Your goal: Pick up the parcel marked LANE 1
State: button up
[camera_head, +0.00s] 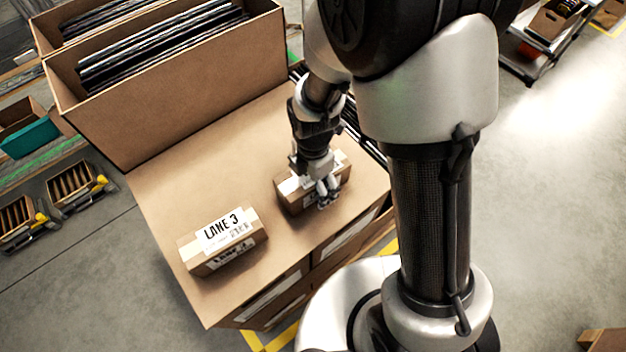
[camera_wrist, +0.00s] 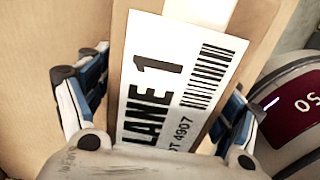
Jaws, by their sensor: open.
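The parcel marked LANE 1 (camera_wrist: 170,80) is a small brown carton with a white label and barcode. In the wrist view it lies between the fingers of my gripper (camera_wrist: 155,105), one finger on each side. In the head view the same parcel (camera_head: 287,199) sits on the cardboard top, partly hidden under my gripper (camera_head: 325,188). My gripper is open and reaches down over the parcel. Whether either finger touches it cannot be told. A second carton, marked LANE 3 (camera_head: 225,242), lies to the left and nearer the front edge.
The parcels rest on a large carton top (camera_head: 190,180). Behind it stand open boxes (camera_head: 180,110) holding dark flat items. The top is clear between the two parcels. A teal bin (camera_head: 28,137) stands at far left.

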jog(key=shift+r, duration=0.1)
jog(key=shift+c, duration=0.5)
jog(key=c, duration=1.3)
